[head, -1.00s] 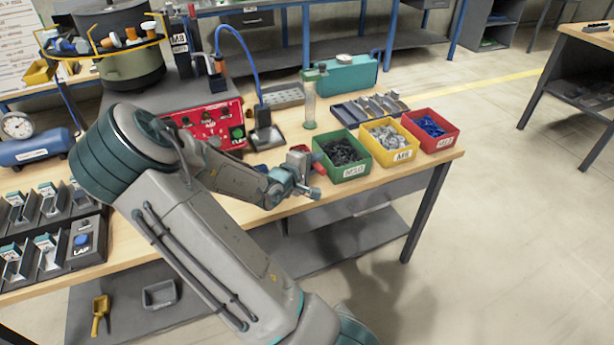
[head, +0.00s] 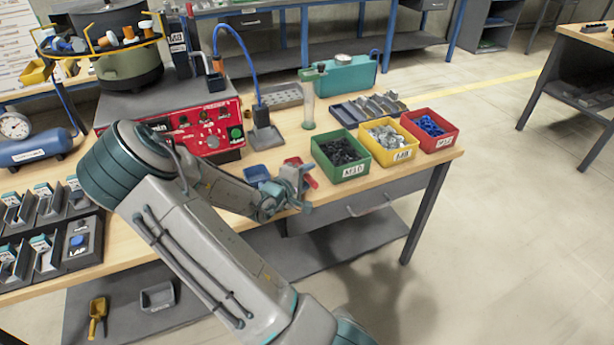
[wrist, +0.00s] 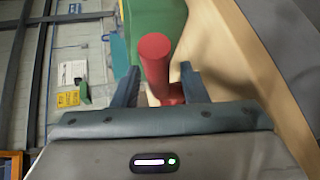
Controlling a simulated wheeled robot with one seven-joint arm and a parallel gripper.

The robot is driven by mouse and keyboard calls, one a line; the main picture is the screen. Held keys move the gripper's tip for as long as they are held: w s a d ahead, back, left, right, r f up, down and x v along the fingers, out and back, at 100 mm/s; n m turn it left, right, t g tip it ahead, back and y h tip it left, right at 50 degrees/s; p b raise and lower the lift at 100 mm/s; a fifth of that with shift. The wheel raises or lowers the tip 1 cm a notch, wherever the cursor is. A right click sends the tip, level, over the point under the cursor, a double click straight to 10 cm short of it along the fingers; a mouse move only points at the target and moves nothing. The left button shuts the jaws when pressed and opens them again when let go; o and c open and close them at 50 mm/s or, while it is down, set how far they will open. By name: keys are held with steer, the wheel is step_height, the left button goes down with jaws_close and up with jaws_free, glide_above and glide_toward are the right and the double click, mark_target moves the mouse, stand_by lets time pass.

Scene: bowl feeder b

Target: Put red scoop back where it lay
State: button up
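The red scoop (head: 312,181) is at my gripper (head: 297,188), above the front part of the workbench, left of the green bin. In the wrist view the scoop's round red handle (wrist: 155,58) stands between the two fingers of my gripper (wrist: 160,82), its end towards the camera. Most of the scoop's bowl is hidden behind the fingers and palm. I cannot tell how far the scoop is above the bench top.
A green bin (head: 321,158), a yellow bin (head: 376,154) and a red bin (head: 433,148) of parts stand to the right. A small blue object (head: 257,172) lies left of my gripper. A red control box (head: 198,132) and a clear tube (head: 308,108) stand behind.

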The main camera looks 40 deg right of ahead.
steer(key=shift+r, duration=0.1)
steer(key=p+v, duration=0.2)
steer(key=v, duration=1)
steer(key=shift+p, duration=0.35)
